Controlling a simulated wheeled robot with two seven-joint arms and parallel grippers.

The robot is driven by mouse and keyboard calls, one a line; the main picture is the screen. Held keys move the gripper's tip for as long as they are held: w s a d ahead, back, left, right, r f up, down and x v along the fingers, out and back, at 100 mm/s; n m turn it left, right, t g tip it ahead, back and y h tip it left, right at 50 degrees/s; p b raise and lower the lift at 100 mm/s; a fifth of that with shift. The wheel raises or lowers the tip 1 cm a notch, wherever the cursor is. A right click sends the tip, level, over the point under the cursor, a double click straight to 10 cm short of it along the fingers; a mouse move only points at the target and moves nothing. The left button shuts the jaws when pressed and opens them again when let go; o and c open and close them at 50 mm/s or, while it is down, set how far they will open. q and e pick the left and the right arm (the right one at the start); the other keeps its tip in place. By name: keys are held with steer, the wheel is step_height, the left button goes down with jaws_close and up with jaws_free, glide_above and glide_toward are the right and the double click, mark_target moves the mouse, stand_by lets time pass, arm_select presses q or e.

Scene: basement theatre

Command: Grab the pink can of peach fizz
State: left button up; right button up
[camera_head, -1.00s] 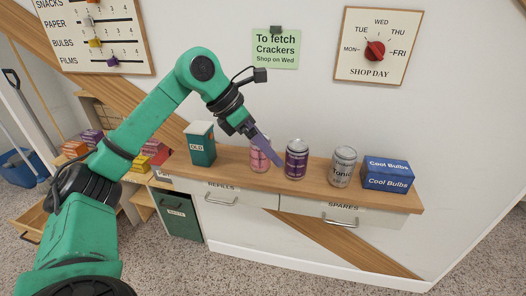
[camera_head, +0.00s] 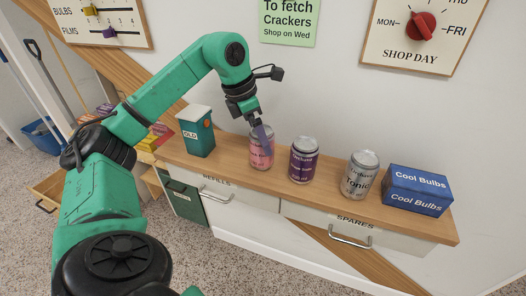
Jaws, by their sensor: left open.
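The pink can (camera_head: 262,154) stands upright on the wooden shelf top, between the green tin and a purple can. My left gripper (camera_head: 260,132) comes down over the pink can from above, with its fingers pointing down and overlapping the can's upper part in the picture. The jaws are open. I cannot tell whether a finger touches the can. Part of the can's top and front is hidden behind the fingers. My right gripper is not in view.
A purple can (camera_head: 303,161) stands close to the right, then a silver tonic can (camera_head: 359,176) and a blue bulbs box (camera_head: 417,190). A green tin (camera_head: 197,132) stands to the left. The white wall is close behind. Drawers with handles (camera_head: 217,195) are below the shelf top (camera_head: 330,190).

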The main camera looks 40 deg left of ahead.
arm_select(q)
steer(key=x, duration=0.5)
steer(key=shift+w+a, duration=0.15)
steer(key=shift+r, duration=0.1)
jaws_close()
steer(key=shift+r, duration=0.1)
